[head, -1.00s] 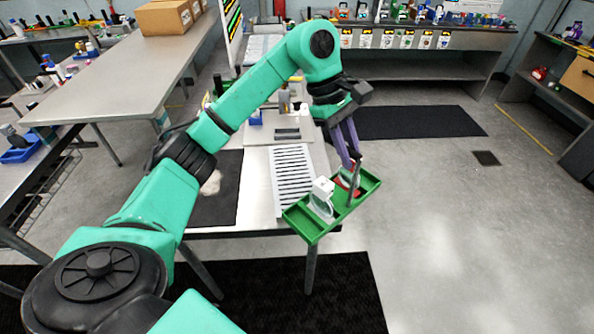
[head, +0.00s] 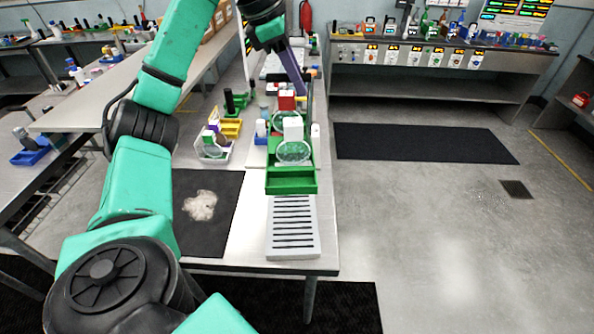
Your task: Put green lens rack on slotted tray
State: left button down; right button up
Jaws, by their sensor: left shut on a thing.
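The green lens rack (head: 291,186) is a long green tray with compartments. It carries round clear lenses with a white block (head: 293,130) and a red block (head: 287,101) standing at them. My left gripper (head: 304,88) has its purple fingers at the rack's far end and is shut on the rack; the exact contact is partly hidden. The pale slotted tray (head: 272,245) with dark slots lies at the table's near right corner. The rack's near end covers the tray's far part in the head view. I cannot tell whether they touch. My right gripper is not in view.
A black mat (head: 215,235) with a whitish crumpled patch (head: 200,205) lies left of the slotted tray. A clear bin (head: 212,150) and a yellow bin (head: 230,128) stand left of the rack. The floor to the right is open.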

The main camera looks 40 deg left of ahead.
pick_arm(q)
jog(key=f+b, duration=0.1)
jog(key=f, duration=0.2)
jog(key=f+b, duration=0.1)
jog(key=f, duration=0.3)
jog(key=f+b, duration=0.1)
jog(key=f, duration=0.3)
jog(key=shift+s+a, duration=0.1)
jog(key=shift+s, duration=0.15)
notch_tip(320, 180, down, 9)
jog(key=b, duration=0.1)
jog(key=c, duration=0.9)
grip_release()
jog(key=shift+w, duration=0.1)
jog(key=shift+o, duration=0.7)
jog(key=shift+r, duration=0.1)
jog(key=v, duration=1.2)
jog(key=shift+b, duration=0.3)
